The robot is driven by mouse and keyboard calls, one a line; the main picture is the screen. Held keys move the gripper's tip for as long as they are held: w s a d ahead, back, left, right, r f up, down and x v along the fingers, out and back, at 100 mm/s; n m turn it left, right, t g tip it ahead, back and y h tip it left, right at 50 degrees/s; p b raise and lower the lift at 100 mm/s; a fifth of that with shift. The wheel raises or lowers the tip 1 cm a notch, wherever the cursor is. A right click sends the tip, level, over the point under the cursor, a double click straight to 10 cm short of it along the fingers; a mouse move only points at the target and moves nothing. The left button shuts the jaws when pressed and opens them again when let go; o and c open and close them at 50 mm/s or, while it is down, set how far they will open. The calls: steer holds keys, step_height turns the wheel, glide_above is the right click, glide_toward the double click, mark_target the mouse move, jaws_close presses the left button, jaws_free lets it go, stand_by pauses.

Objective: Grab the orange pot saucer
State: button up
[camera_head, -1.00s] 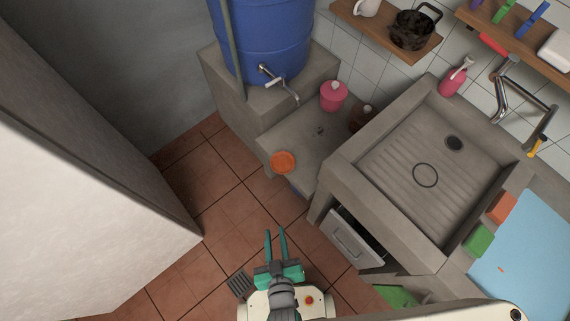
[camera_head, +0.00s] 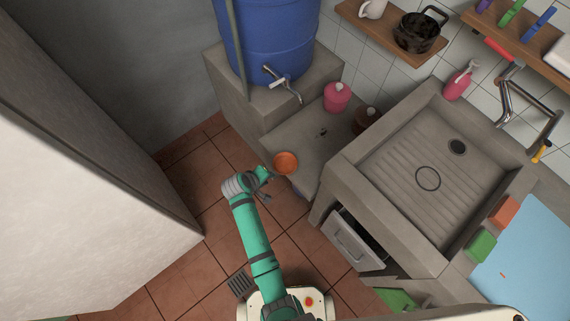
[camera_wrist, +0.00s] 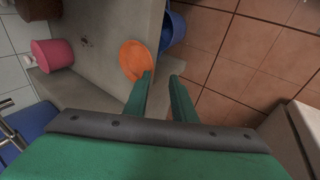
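The orange pot saucer (camera_head: 286,163) is a small round dish at the front left edge of the low concrete ledge (camera_head: 310,140). My gripper (camera_head: 268,181) is just left of it in the head view, at the end of my outstretched green arm. In the wrist view the saucer (camera_wrist: 137,59) lies just beyond the tip of the left finger, and that finger overlaps its lower edge. My two green fingers (camera_wrist: 161,76) are apart with nothing between them. I cannot tell whether the left finger touches the saucer.
A pink pot (camera_head: 337,97) and a brown pot (camera_head: 366,119) stand farther back on the ledge. A blue barrel (camera_head: 268,40) with a tap stands behind. A blue container (camera_wrist: 173,30) is beside the ledge. A concrete sink (camera_head: 425,170) and an open drawer (camera_head: 352,240) are at right.

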steer(key=w+r, duration=0.2)
steer(key=w, duration=0.1)
steer(key=h, duration=0.1)
glide_toward(285, 164)
steer(key=shift+g, duration=0.4)
steer(key=shift+a+f, duration=0.15)
steer(key=shift+f, duration=1.1)
steer(key=shift+a+f, duration=0.1)
steer(key=shift+f, duration=1.2)
jaws_close()
